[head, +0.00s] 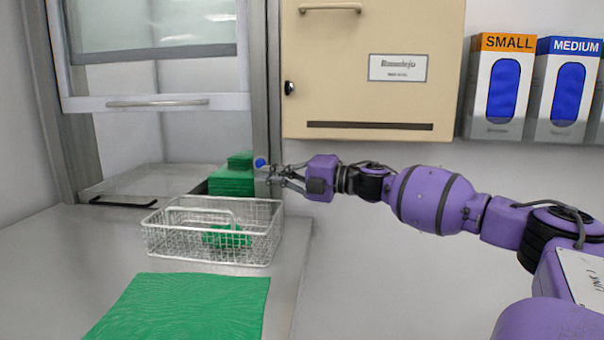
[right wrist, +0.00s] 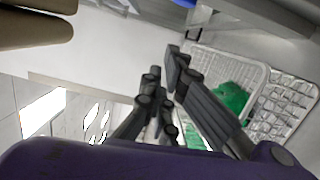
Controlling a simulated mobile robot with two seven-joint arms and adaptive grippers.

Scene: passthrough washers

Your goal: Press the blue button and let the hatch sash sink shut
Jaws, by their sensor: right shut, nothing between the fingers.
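The hatch sash (head: 220,101) is a glazed panel with a horizontal handle (head: 158,103) along its lower rail. It is raised, with an open gap below it. The blue button (head: 260,163) is a small round knob on the grey right-hand post (head: 262,110) of the hatch. My right gripper (head: 276,176) is shut and empty, its fingertips just right of and slightly below the button. I cannot tell whether it touches the button. The right wrist view also shows the right gripper's dark fingers (right wrist: 163,65). My left gripper is not in view.
A white wire basket (head: 160,246) with green cloth stands on the counter before the hatch. A green mat (head: 180,305) lies in front. A green stack (head: 231,182) sits behind the basket. A beige cabinet (head: 340,85) and glove boxes (head: 499,118) hang above my right arm.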

